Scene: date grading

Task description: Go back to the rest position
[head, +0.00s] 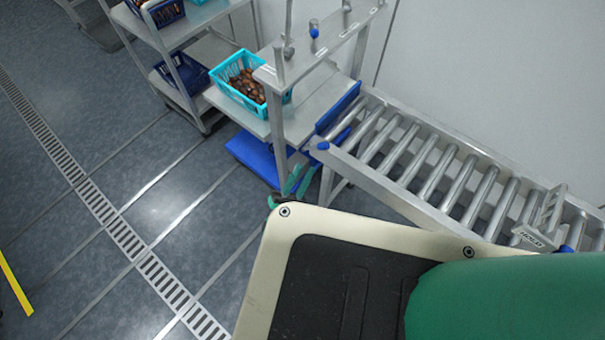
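My gripper is not in the head view, so I cannot see whether it holds anything. The green rounded part at the lower right and the cream-edged dark deck beside it look like parts of my own body. A turquoise basket (226,70) with brown dates (247,86) in it stands on a metal table (248,124) at the upper middle.
A roller conveyor (440,165) runs along the wall at the right, close to my body. A wheeled rack (178,33) with blue baskets (190,72) stands at the upper left. A blue item (255,157) lies low under the table.

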